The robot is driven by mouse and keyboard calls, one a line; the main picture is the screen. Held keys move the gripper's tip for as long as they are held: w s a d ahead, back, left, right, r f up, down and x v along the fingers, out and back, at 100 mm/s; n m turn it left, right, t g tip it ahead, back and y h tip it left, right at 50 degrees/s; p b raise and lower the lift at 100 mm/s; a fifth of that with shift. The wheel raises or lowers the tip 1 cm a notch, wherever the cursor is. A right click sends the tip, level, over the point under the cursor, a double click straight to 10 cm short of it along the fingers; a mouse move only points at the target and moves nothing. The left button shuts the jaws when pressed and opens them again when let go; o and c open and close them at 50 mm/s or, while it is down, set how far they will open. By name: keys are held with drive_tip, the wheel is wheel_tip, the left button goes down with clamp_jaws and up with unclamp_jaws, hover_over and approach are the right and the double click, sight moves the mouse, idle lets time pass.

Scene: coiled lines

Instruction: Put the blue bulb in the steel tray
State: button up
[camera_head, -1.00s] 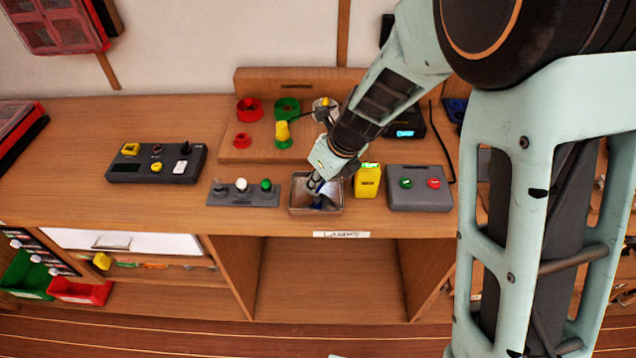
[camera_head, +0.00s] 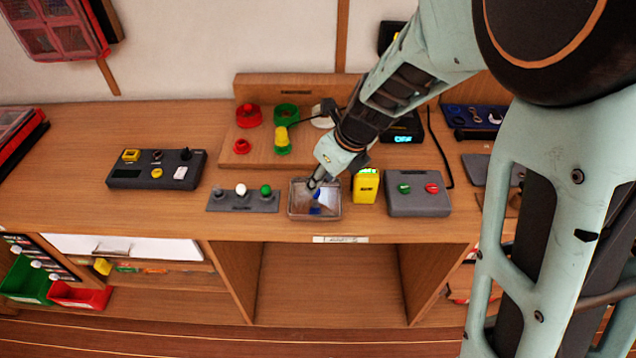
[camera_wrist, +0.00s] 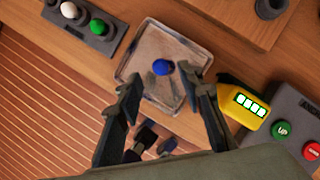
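The blue bulb (camera_wrist: 163,67) shows as a round blue top inside the outline of the steel tray (camera_wrist: 133,62) in the wrist view. In the head view the bulb (camera_head: 316,195) is a small blue patch over the tray (camera_head: 300,213), just below my gripper. The tray is shallow, square and shiny. My gripper (camera_wrist: 163,84) is open, its two fingers spread apart on either side of the bulb with clear gaps. It also shows in the head view (camera_head: 314,183), above the tray. I cannot see the bulb's lower end clearly.
A grey socket strip (camera_head: 241,200) with white and green bulbs stands left of the tray. A yellow meter (camera_head: 366,187) and a grey box with green and red buttons (camera_head: 417,207) stand close on the right. A wooden board (camera_head: 262,152) with colored parts is behind.

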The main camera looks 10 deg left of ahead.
drive_tip(key=v, duration=0.7)
drive_tip(key=shift+p, duration=0.4)
drive_tip(key=shift+r, duration=0.1)
